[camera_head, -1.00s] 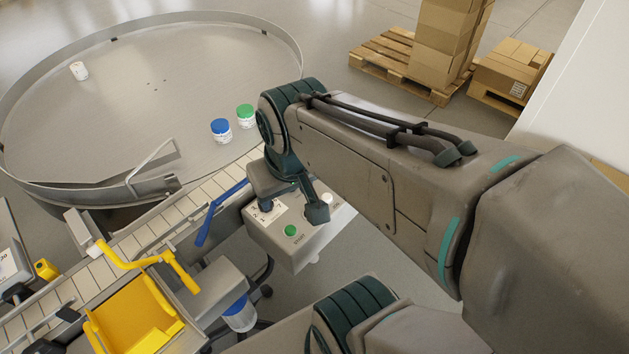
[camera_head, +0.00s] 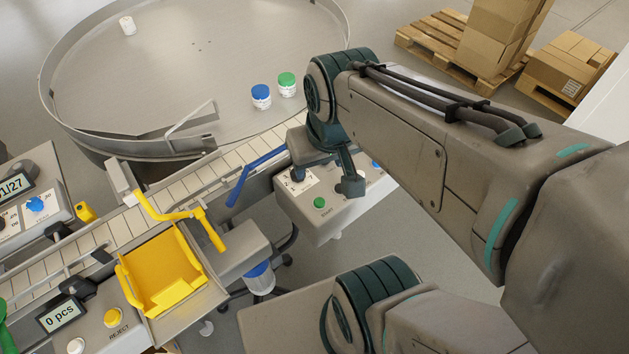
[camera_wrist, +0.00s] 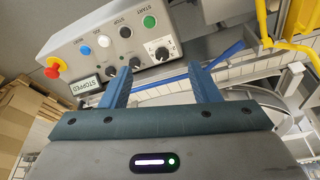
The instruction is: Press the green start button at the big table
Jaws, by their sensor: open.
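The green start button (camera_head: 319,202) is on the grey control box beside the conveyor by the big round table (camera_head: 100,90). It also shows in the wrist view (camera_wrist: 149,21), under the label START, at the right end of a button row. The box's small display (camera_wrist: 85,84) reads STOPPED. My gripper (camera_wrist: 165,75) is open and empty, with its two blue-green fingers apart. The start button lies beyond the fingers, between them in the picture and not visibly touched. In the head view my gripper (camera_head: 350,185) is over the box and hides part of it.
Black, white and blue buttons and a red emergency stop (camera_wrist: 52,72) share the box. A blue lever (camera_head: 252,172) and the conveyor (camera_head: 210,180) lie close by. Blue-lidded (camera_head: 261,96) and green-lidded (camera_head: 287,84) jars stand on the round table. Boxes on pallets (camera_head: 465,50) stand behind.

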